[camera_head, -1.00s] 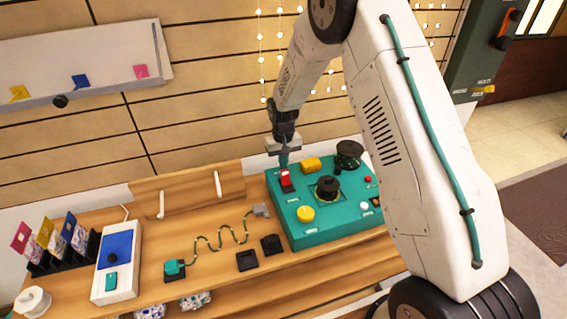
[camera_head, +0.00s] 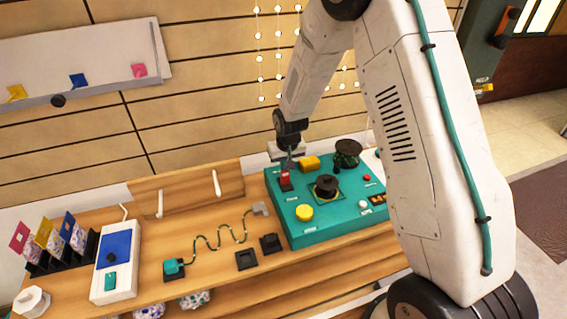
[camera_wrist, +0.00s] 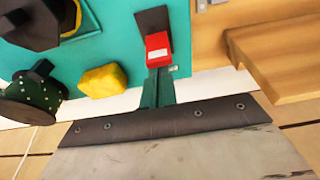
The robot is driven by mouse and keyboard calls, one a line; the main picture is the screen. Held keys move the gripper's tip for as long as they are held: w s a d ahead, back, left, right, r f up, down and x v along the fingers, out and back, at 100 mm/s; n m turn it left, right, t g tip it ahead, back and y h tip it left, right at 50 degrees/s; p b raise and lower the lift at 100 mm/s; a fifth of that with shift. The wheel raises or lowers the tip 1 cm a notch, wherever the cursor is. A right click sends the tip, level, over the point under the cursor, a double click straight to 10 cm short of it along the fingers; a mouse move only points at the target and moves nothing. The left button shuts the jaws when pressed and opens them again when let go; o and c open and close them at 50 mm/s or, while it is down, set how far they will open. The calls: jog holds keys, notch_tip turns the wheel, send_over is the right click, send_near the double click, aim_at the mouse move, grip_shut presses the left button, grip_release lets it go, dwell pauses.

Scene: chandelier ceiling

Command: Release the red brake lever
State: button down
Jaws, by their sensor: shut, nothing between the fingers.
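The red brake lever (camera_head: 285,178) stands on a dark base near the back left corner of the teal control box (camera_head: 330,236). In the wrist view its red handle (camera_wrist: 157,47) shows a pale label and sits right at the fingertips. My gripper (camera_head: 290,162) is shut and empty, with its teal fingers (camera_wrist: 157,82) pointing down at the lever. The fingertips overlap the handle's near edge in the wrist view, and I cannot tell whether they touch it.
The box also carries a yellow block (camera_head: 309,162), a black knob (camera_head: 326,186), a yellow button (camera_head: 304,212) and a dark green wheel (camera_head: 347,152). A wooden rack (camera_head: 188,190) stands left of the box. A teal plug (camera_head: 174,267) with a cable lies on the bench.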

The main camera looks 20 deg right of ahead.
jog(key=shift+s, duration=0.9)
jog(key=shift+r, duration=0.85)
jog(key=shift+r, duration=0.3)
jog(key=v, duration=0.7)
jog(key=shift+r, duration=0.1)
